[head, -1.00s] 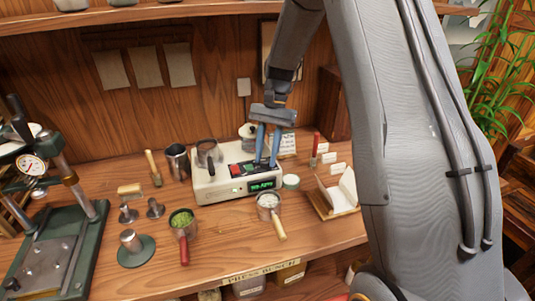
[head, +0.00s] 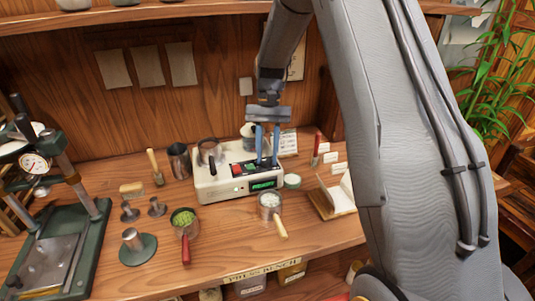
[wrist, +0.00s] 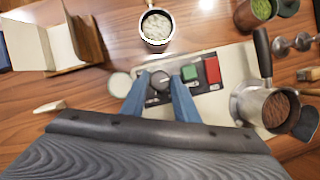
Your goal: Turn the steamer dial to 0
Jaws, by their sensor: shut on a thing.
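The steamer (head: 213,190) is a cream box on the bench, with a lit green display (head: 264,184) whose figures I cannot read. On its dark panel are a red button (wrist: 212,70), a green button (wrist: 189,73) and a dark round dial (wrist: 160,82). My gripper (head: 267,162) points down over the right part of the panel. In the wrist view, its two blue fingers (wrist: 159,79) stand on either side of the dial and are shut on it. The fingers hide part of the dial, and I cannot read its setting.
A metal cup (head: 209,151) stands on the steamer's left. A pan of pale contents (head: 270,200) and a small round tin (head: 292,181) sit close in front and to the right. A card holder (head: 337,195) stands further right. A pan of green leaf (head: 184,219) is front left.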

